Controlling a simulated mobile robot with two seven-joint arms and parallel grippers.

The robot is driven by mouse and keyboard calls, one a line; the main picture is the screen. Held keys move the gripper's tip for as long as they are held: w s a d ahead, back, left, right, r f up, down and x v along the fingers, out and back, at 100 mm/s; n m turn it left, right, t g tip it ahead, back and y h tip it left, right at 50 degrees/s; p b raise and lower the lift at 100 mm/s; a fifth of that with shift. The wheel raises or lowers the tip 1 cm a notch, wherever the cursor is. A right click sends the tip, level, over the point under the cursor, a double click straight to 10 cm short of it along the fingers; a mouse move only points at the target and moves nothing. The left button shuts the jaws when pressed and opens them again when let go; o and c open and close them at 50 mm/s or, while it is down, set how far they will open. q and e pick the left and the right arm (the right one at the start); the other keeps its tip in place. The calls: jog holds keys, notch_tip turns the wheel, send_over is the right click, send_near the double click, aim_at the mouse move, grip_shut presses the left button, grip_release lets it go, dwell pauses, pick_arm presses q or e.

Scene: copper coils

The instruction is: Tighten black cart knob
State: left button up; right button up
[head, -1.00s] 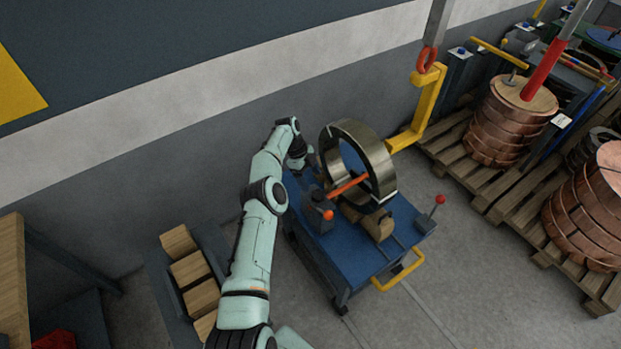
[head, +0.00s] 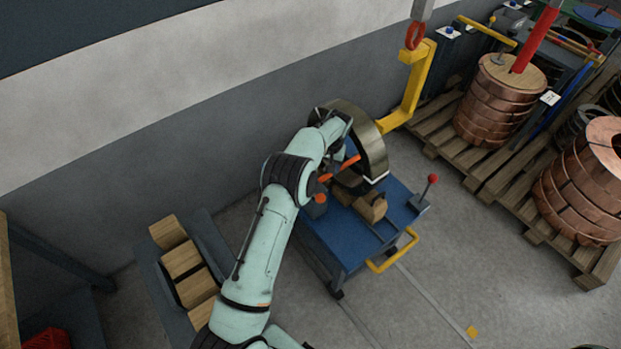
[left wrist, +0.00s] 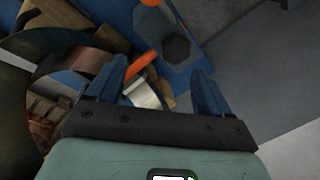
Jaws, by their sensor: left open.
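The blue cart (head: 345,240) stands by the wall with a large dark metal ring (head: 372,150) upright on it. An orange-red lever with a round end (head: 320,198) shows beside my arm. In the left wrist view, a dark hexagonal part (left wrist: 177,48) on a blue-grey block may be the black knob; I cannot be sure. My left gripper (left wrist: 155,88) is open and empty, its two blue fingers apart, with the block beyond them and the ring to the left. In the head view the fingers are mostly hidden by my arm at the ring. My right gripper is not in view.
Wooden blocks (head: 182,261) lie in a dark holder at the lower left. A yellow hook arm (head: 414,85) hangs behind the ring. Copper coils (head: 497,105) stand on pallets at the right. The cart has a red-topped lever (head: 430,186) and a yellow handle (head: 396,252).

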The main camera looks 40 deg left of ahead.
pick_arm(q)
jog(key=a+f+n+y, duration=0.1)
jog(key=f+n, duration=0.2)
jog(key=n, duration=0.1)
jog(key=a+f+n, duration=0.2)
jog(key=f+n, duration=0.1)
jog(key=n, duration=0.1)
jog(key=a+f+n+t+y, duration=0.1)
jog(key=f+n, duration=0.2)
jog(key=shift+s+a+n+y+p, duration=0.25)
jog(key=shift+s+n+y+p, duration=0.05)
jog(key=shift+s+n+p, duration=0.1)
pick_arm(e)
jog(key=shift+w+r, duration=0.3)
pick_arm(q)
jog(key=c, duration=1)
jog(key=shift+c, duration=0.2)
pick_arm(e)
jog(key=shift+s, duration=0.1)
